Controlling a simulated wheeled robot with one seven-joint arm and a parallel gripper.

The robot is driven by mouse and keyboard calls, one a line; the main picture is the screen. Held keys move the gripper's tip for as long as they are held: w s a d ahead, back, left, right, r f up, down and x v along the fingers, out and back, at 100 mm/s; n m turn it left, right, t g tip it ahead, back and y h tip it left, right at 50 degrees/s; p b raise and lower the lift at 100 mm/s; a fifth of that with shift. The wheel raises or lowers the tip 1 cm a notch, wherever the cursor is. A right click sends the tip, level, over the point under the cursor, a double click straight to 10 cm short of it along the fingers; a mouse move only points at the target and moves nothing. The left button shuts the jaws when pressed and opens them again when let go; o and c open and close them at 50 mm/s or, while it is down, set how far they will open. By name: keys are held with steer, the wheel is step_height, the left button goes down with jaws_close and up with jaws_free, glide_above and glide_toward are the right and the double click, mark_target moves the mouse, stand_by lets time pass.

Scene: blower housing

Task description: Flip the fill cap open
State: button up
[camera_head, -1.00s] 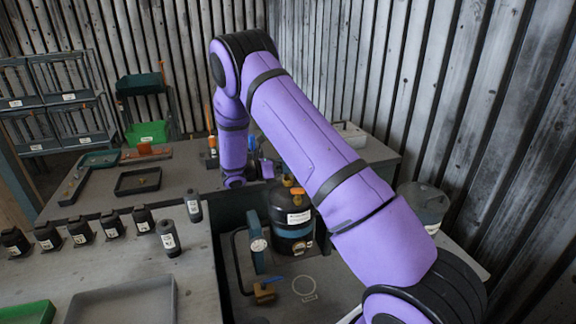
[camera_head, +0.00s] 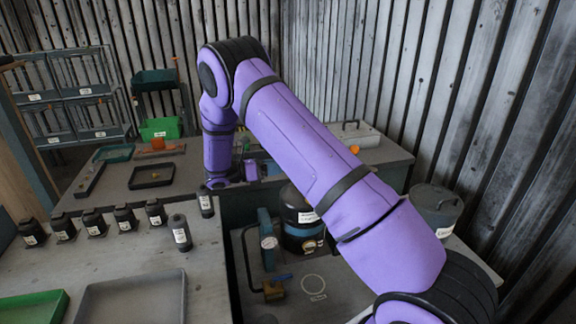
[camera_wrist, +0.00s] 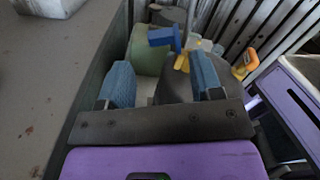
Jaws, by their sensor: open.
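A black tank (camera_head: 297,208) with a white label and a blue band stands on the low grey surface, its upper right side hidden behind my arm. I cannot make out the fill cap in the head view. My gripper is seen clearly in the wrist view (camera_wrist: 162,78), open, with two blue ribbed fingers apart and nothing held. Beyond and between the fingers are a dark rounded body (camera_wrist: 178,88), a yellow lever (camera_wrist: 181,62) and a blue handle (camera_wrist: 164,37). An orange-handled part (camera_wrist: 243,66) stands right of the right finger. I cannot tell which of these is the cap.
A gauge (camera_head: 269,242) on a blue upright and a brass valve (camera_head: 272,289) stand beside the tank. A grey lidded canister (camera_head: 434,207) is right of my arm. Black bottles (camera_head: 95,221) and trays (camera_head: 135,300) occupy the left bench. Metal walls close the back and right.

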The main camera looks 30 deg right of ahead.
steer(key=shift+v, duration=1.15)
